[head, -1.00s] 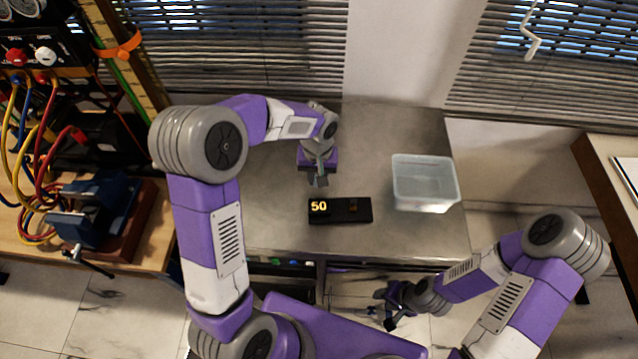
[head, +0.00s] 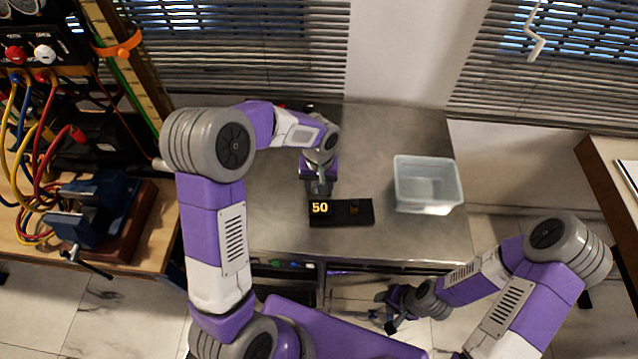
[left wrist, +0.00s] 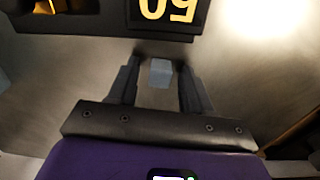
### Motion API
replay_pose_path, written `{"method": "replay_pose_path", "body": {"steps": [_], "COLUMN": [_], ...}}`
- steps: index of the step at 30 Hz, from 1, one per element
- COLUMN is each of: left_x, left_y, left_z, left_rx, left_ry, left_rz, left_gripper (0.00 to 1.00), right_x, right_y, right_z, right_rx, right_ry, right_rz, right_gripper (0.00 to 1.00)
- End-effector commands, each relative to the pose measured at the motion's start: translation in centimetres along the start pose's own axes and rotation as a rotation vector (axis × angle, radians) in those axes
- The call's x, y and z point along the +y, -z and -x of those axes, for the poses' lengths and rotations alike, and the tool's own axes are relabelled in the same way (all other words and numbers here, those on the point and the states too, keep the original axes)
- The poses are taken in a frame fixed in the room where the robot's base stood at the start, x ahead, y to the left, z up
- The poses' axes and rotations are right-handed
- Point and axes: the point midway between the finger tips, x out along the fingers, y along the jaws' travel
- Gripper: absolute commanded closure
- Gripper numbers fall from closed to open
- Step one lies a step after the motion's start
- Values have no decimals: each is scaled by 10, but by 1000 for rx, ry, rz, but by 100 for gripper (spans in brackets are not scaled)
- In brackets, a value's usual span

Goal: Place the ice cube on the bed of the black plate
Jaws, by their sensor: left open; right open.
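The black plate (head: 341,212), with a yellow 50 on its left part and a small brownish spot on its right part, lies on the metal table. It shows upside down at the top of the left wrist view (left wrist: 110,25). The ice cube (left wrist: 161,73) is a small pale blue-grey block between the open fingertips of my left gripper (left wrist: 160,78), just short of the plate's edge, with a gap to each finger. In the head view my left gripper (head: 318,188) is low behind the plate, and I cannot make out the cube there. My right gripper (head: 393,308) is open and empty in front of the table.
A translucent tub (head: 428,184) stands on the metal table (head: 270,225) right of the plate. A bench with cables and a blue vise (head: 100,210) is at the left. Another table edge is at the far right. The table between plate and tub is clear.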

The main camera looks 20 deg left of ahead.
Motion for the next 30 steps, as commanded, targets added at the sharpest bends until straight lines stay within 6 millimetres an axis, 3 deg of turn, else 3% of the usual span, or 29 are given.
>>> {"method": "replay_pose_path", "body": {"steps": [7, 21, 24, 26, 30], "left_x": [0, 0, 0, 0, -3], "left_y": [1, 1, 0, 0, 1], "left_z": [16, 109, 119, 121, 120], "left_rx": [4, 3, 2, 0, -9], "left_ry": [-1, -2, -1, -1, -19], "left_rz": [1, 1, 0, -4, -88], "left_gripper": [50, 50, 52, 61, 62], "right_x": [-2, -10, -10, -10, -12], "right_y": [0, -1, -1, -1, -1], "right_z": [6, 25, 27, 28, 32], "right_rx": [0, 0, 0, 0, 0], "right_ry": [0, 0, 0, 0, 0], "right_rz": [0, 0, 0, 0, 0], "right_gripper": [57, 57, 57, 57, 57]}}
